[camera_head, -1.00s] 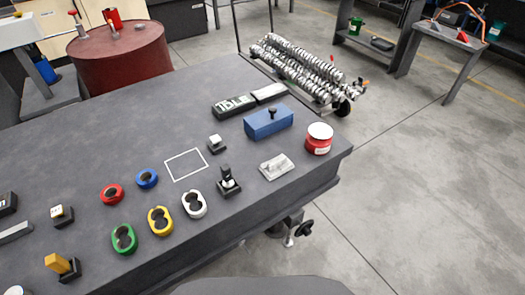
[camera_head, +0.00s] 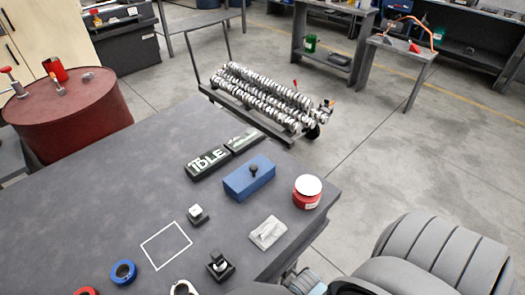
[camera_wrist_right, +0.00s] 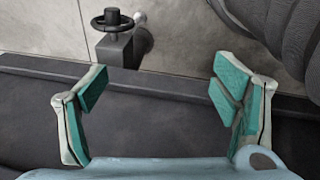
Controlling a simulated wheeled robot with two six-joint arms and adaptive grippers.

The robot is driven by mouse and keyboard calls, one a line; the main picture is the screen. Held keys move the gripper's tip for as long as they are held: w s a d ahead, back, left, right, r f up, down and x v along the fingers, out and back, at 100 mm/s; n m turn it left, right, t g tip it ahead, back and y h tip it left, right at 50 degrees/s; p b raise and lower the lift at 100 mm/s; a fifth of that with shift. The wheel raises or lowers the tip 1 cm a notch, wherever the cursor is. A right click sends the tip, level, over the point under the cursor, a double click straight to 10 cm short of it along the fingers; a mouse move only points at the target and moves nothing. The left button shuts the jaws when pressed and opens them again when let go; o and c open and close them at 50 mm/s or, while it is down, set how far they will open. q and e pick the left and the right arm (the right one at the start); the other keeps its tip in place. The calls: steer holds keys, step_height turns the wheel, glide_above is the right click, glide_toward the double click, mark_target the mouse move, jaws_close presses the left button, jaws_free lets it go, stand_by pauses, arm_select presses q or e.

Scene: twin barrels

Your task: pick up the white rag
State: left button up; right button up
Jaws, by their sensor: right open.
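The white rag (camera_head: 267,232) lies folded flat on the dark grey table (camera_head: 100,220), near its right edge in the head view. It is below the blue box and left of the red tin. My right gripper (camera_wrist_right: 160,90) shows open and empty in the right wrist view, with its teal-padded fingers wide apart. Behind them are the table's dark edge and the floor. The rag does not show in that view. In the head view my right arm is at the bottom right, off the table's edge, and its gripper is mostly out of frame. My left gripper is not in view.
The blue box (camera_head: 249,180) and red tin with white lid (camera_head: 307,192) stand near the rag. A black switch block (camera_head: 219,266) is left of it. A handwheel (camera_wrist_right: 112,20) sits beyond the table edge. A red barrel (camera_head: 66,115) stands at the left.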

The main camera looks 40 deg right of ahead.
steer(key=w+r+n+p, duration=0.1)
steer(key=w+r, duration=0.1)
steer(key=r, duration=0.5)
steer(key=w+r+n+p, duration=0.1)
steer(key=w+r+p, duration=0.15)
steer(key=r, duration=0.35)
step_height(320, 180, up, 10)
steer(key=f+n+p, duration=0.1)
steer(key=n, duration=0.7)
glide_above(269, 227)
steer(key=s+a, duration=0.2)
steer(key=s, duration=0.1)
steer(key=shift+s+r+g+y, duration=0.15)
steer(key=shift+r+g+y, duration=0.15)
steer(key=shift+g, duration=0.1)
steer(key=w+d+r+n+g+p, duration=0.1)
steer(key=w+d+r+n, duration=0.1)
steer(key=w+r+n, duration=0.3)
steer(key=shift+n, duration=0.9)
steer(key=f+b, duration=0.1)
steer(key=f, duration=0.3)
steer(key=s+f+b, duration=0.1)
steer(key=f, duration=0.7)
steer(key=shift+s+f+b, duration=0.3)
steer(key=shift+f+b, duration=0.05)
steer(key=shift+b, duration=0.05)
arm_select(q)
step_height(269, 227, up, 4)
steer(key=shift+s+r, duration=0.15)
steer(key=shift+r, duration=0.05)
